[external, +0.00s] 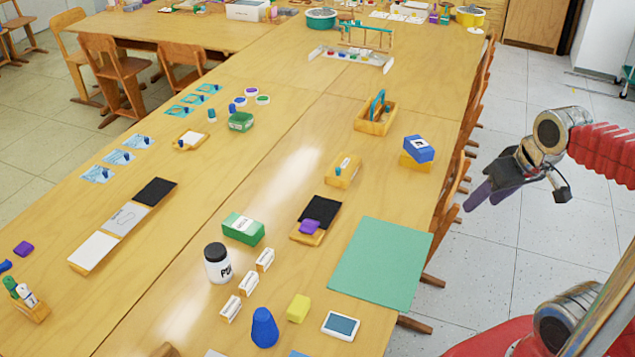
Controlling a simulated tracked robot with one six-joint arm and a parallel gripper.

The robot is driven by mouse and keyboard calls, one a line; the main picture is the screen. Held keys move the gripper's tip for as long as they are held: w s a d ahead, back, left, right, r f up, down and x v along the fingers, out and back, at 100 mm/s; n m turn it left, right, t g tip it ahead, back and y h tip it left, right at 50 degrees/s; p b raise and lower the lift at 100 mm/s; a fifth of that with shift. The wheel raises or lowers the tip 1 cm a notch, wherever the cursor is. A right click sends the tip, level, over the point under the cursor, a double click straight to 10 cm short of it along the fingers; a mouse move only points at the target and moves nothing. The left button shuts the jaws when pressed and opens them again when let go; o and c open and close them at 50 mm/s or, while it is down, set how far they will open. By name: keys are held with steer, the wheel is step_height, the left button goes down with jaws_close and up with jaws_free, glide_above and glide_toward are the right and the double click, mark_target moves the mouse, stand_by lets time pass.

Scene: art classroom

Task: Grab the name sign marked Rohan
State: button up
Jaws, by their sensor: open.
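Three small white name signs on wooden bases stand in a slanting row on the table: a far one (265,260), a middle one (248,283) and a near one (231,308). Their lettering is too small to read, so I cannot tell which is marked Rohan. My gripper (482,201) is open and empty, with purple fingers. It hangs beyond the table's right edge, far to the right of the signs.
A white jar (218,263) and a green box (243,229) stand close to the signs. A green mat (380,264) lies flat between signs and gripper. Chairs (447,215) line the right edge.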

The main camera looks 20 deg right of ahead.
steer(key=w+a+f+m+g+y, duration=0.2)
steer(key=w+a+f+g+y, duration=0.1)
steer(key=w+a, duration=0.7)
steer(key=w+a+f+m+g+y, duration=0.2)
steer(key=w+a+f+g+y, duration=0.15)
steer(key=w+a, duration=0.6)
steer(key=m+g+y, duration=0.4)
steer(key=m+g, duration=0.1)
glide_toward(235, 302)
steer(key=v, duration=0.4)
steer(key=shift+w, duration=0.1)
steer(key=shift+a, duration=0.1)
steer(key=x, duration=0.8)
steer(key=shift+a+f, duration=0.1)
steer(key=shift+a, duration=0.05)
